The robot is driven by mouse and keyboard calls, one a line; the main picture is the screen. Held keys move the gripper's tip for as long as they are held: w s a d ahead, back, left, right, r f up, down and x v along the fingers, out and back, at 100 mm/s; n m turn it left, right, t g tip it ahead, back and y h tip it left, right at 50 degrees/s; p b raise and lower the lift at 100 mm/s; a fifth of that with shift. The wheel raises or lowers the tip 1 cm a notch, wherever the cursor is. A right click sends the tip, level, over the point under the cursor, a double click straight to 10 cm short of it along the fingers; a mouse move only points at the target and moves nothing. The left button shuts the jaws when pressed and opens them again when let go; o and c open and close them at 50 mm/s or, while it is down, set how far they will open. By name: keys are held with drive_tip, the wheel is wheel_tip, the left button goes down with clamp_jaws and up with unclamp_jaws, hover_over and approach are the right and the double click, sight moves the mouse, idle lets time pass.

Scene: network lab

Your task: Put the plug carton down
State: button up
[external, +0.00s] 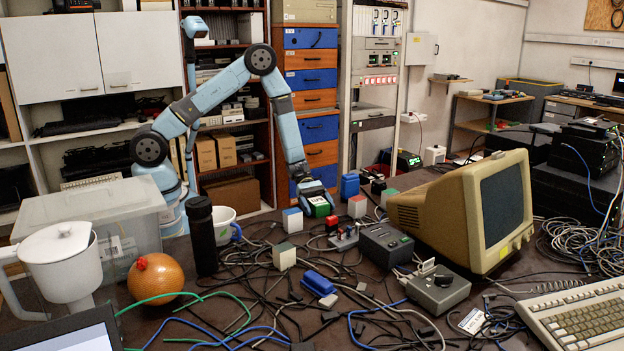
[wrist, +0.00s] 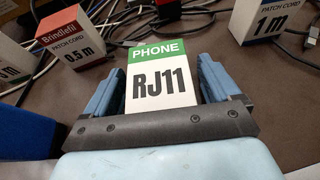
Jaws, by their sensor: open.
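The plug carton (wrist: 160,90) is a small white box with a green band reading PHONE and RJ11. In the wrist view it stands between the two blue fingers of my gripper (wrist: 160,72). The fingers are open on either side of it; I cannot tell whether either touches it. In the external view my gripper (external: 318,199) points down at the table, low among the small boxes, and the carton's green face (external: 320,207) shows at the fingers. The carton's underside is hidden, so its contact with the table is not clear.
A red-and-white patch cord box (wrist: 66,32) and a blue-banded 1 m box (wrist: 264,20) stand nearby. A blue-topped box (external: 292,220) is just left of my gripper.

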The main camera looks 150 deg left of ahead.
drive_tip(key=c, duration=1.2)
